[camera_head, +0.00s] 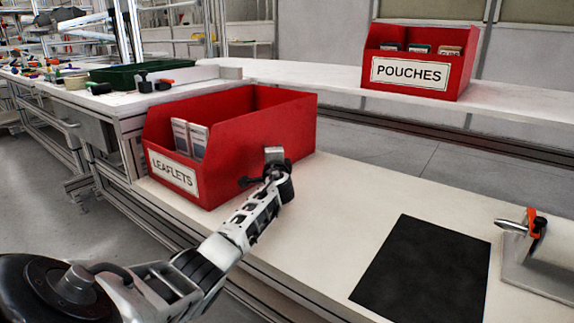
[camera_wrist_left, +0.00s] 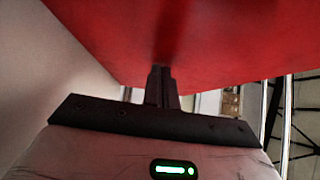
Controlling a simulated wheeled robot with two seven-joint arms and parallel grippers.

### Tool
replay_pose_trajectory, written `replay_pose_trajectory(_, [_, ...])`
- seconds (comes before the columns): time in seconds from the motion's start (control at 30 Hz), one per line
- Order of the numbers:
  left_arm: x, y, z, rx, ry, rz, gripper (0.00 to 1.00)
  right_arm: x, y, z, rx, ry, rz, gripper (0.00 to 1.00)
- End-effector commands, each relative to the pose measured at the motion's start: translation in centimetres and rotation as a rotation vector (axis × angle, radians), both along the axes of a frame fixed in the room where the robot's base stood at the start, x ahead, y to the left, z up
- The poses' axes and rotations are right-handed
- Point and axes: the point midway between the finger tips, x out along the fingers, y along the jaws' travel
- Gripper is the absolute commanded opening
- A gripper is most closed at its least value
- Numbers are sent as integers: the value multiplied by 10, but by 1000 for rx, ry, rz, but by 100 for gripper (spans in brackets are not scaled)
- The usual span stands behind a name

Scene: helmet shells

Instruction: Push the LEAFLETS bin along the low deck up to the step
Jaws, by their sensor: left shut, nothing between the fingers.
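The red LEAFLETS bin (camera_head: 240,130) stands upright on the pale low deck (camera_head: 340,200), with white-and-grey leaflets (camera_head: 190,138) at its labelled front end. Its far left side is close to the higher white bench (camera_head: 135,107); I cannot tell whether they touch. My left gripper (camera_head: 262,172) is at the bin's near long wall, toward its right end. In the left wrist view the shut, empty fingers (camera_wrist_left: 160,82) point at the red bin wall (camera_wrist_left: 220,35), touching or almost touching it. My right gripper is not in view.
A red POUCHES bin (camera_head: 420,70) stands on a white rear shelf (camera_head: 320,76). A black mat (camera_head: 428,270) lies on the deck at right, beside a metal fixture with an orange clamp (camera_head: 535,222). A green tray (camera_head: 145,74) sits on the bench.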

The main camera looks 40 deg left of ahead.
Motion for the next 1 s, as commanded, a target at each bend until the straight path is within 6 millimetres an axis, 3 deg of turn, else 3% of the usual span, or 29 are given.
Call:
replay_pose_trajectory(0.47, [0,-3,1,1,1,0,0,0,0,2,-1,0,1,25])
replay_pose_trajectory(0.7, [5,-45,3,-1,2,-4,0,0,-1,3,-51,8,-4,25])
replay_pose_trajectory(1.0, [-37,-97,3,0,3,-3,0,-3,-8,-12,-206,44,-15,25])
